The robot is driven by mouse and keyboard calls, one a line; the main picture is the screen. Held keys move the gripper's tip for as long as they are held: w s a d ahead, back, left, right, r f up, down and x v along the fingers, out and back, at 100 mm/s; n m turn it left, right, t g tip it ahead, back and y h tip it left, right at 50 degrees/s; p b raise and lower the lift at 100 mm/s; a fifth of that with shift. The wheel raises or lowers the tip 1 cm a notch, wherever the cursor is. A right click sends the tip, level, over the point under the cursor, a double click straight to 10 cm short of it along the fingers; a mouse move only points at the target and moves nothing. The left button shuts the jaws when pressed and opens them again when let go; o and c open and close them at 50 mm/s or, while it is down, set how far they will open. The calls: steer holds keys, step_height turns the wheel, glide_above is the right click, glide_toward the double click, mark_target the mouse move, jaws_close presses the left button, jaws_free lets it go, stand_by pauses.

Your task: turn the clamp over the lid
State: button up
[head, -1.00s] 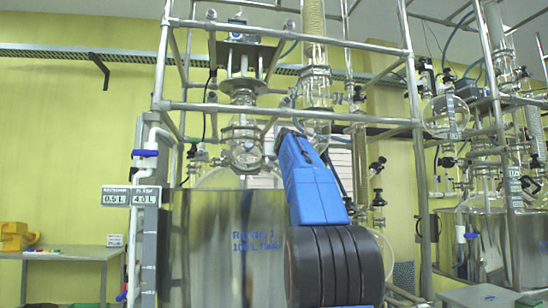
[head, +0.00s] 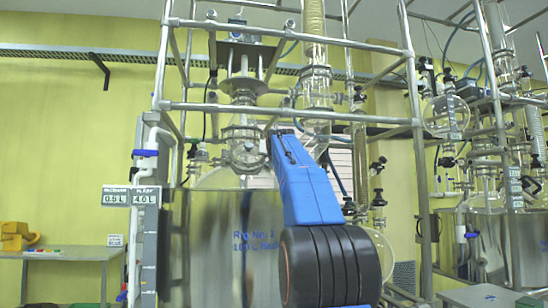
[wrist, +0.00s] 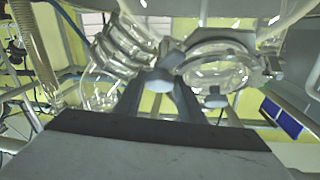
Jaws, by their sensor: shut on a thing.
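In the wrist view, the dark fingers of my gripper (wrist: 162,98) reach up from below and are shut on a small grey knob (wrist: 159,81). The knob sits beside a grey clamp ring (wrist: 215,44) around a round glass lid or port (wrist: 215,72), and looks to be part of that clamp. A second grey knob (wrist: 213,99) sits at the ring's lower edge. In the head view, the glass neck of the reactor (head: 243,135) stands over the steel vessel (head: 215,235). My blue arm hides the fingertips there, just right of the neck.
Steel frame bars (head: 290,110) cross in front of and around the glassware. Glass tubes (wrist: 120,50) stand close left of my gripper in the wrist view. A second reactor (head: 500,235) is at the right. A table (head: 65,255) stands far left.

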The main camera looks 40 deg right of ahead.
steer(key=m+g+h, duration=0.1)
steer(key=m, duration=0.1)
steer(key=m+g, duration=0.2)
steer(key=m+g+h, duration=0.1)
steer(key=m, duration=0.2)
steer(key=shift+w+a+r+h, duration=0.1)
steer(key=shift+w+a+h, duration=0.15)
steer(key=shift+w+h, duration=0.05)
steer(key=shift+w+m+g, duration=0.1)
steer(key=shift+m+g, duration=1.1)
steer(key=shift+m, duration=0.4)
steer(key=shift+r+m+g, duration=0.1)
steer(key=shift+m+g, duration=0.9)
steer(key=shift+m, duration=0.3)
steer(key=o, duration=1)
steer(key=shift+o, duration=0.2)
steer(key=shift+a+r, duration=0.1)
steer(key=shift+a, duration=0.05)
steer(key=v, duration=1.7)
steer(key=shift+f, duration=0.25)
steer(key=shift+a, duration=0.15)
